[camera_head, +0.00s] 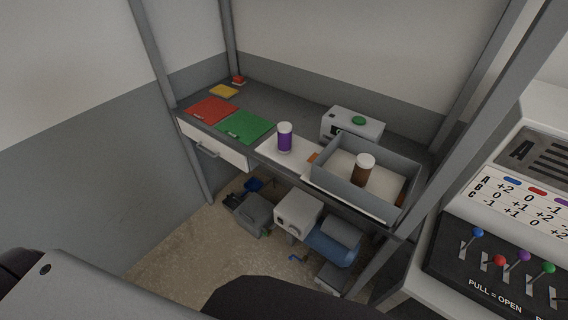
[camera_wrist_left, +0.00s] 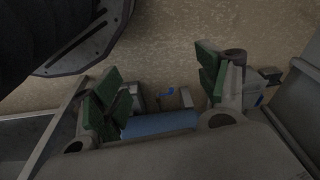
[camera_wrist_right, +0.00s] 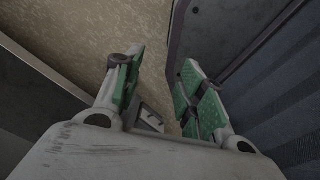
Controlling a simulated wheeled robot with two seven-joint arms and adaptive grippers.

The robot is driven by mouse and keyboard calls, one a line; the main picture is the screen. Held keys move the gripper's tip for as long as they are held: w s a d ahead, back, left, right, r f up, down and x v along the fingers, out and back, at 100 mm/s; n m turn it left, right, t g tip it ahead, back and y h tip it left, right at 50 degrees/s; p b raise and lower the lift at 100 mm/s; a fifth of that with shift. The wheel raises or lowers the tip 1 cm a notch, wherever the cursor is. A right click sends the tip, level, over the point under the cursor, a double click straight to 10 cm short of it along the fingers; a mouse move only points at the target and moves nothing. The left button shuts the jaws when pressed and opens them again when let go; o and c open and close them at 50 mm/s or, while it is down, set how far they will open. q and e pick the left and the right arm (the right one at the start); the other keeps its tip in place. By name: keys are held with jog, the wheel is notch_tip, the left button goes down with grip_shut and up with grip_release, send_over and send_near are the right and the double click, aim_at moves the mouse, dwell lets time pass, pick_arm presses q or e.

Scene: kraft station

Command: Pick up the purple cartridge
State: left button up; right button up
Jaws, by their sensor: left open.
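The purple cartridge (camera_head: 285,138), with a white cap, stands upright on a pale patch (camera_head: 277,154) near the front edge of the grey bench (camera_head: 290,108) in the head view. Nothing touches it. My left gripper (camera_wrist_left: 160,75) is open and empty in the left wrist view, with green pads apart over the floor. My right gripper (camera_wrist_right: 163,75) is open and empty in the right wrist view. Neither wrist view shows the cartridge. I cannot make out either gripper clearly in the head view.
A grey tray (camera_head: 328,182) holding a brown white-capped cartridge (camera_head: 363,171) sits right of the purple one. Behind is a white device (camera_head: 371,133) with a green button. Red (camera_head: 211,110) and green (camera_head: 246,126) mats lie left. Bench posts (camera_head: 463,112) and a lever panel (camera_head: 500,250) stand right.

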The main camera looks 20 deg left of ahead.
pick_arm(q)
jog(key=w+r+t+b, duration=0.3)
jog(key=w+r+t, duration=0.2)
jog(key=w+r, duration=0.6)
jog(key=w+r+t+h+b, duration=0.1)
jog(key=w+r+t+b, duration=0.3)
jog(key=w+r, duration=0.7)
jog(key=w+r+n+t+b, duration=0.1)
jog(key=w+r+t+b, duration=0.3)
jog(key=r, duration=2)
jog(key=w+t, duration=0.3)
jog(key=w, duration=0.4)
jog(key=shift+w+d+r, duration=0.15)
jog(key=shift+w+r, duration=0.1)
jog(key=shift+r, duration=0.15)
pick_arm(e)
jog(key=w+d+f, duration=0.2)
jog(key=w+f, duration=0.3)
jog(key=f, duration=0.5)
jog(key=shift+f+t, duration=0.15)
jog(key=shift+t, duration=0.15)
jog(key=shift+w, duration=0.1)
